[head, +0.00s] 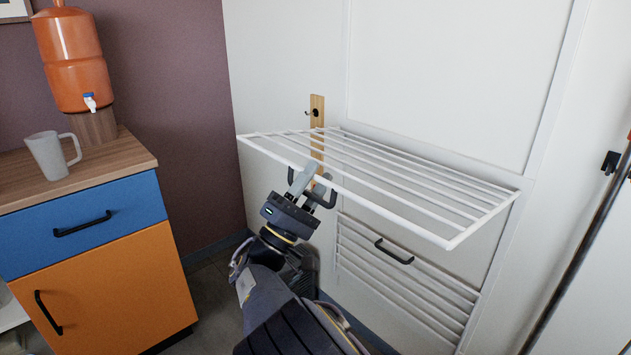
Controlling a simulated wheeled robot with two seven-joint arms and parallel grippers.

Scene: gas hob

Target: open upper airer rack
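The upper airer rack (410,207), a white frame with several thin bars, is folded out from the white wall panel and stands roughly level. A dark handle (331,199) hangs at its front rail, left of the middle. My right gripper (311,180) is at this handle, its light grey fingers overlapping it just below the rail. The fingers and handle overlap too closely to tell whether the fingers are closed on it. My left gripper is not in view.
A lower rack (420,290) with a black handle (394,252) lies folded against the wall below. A wooden hook strip (317,110) is behind the upper rack. At left, a cabinet (110,265) carries a grey mug (46,156) and an orange dispenser (75,65).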

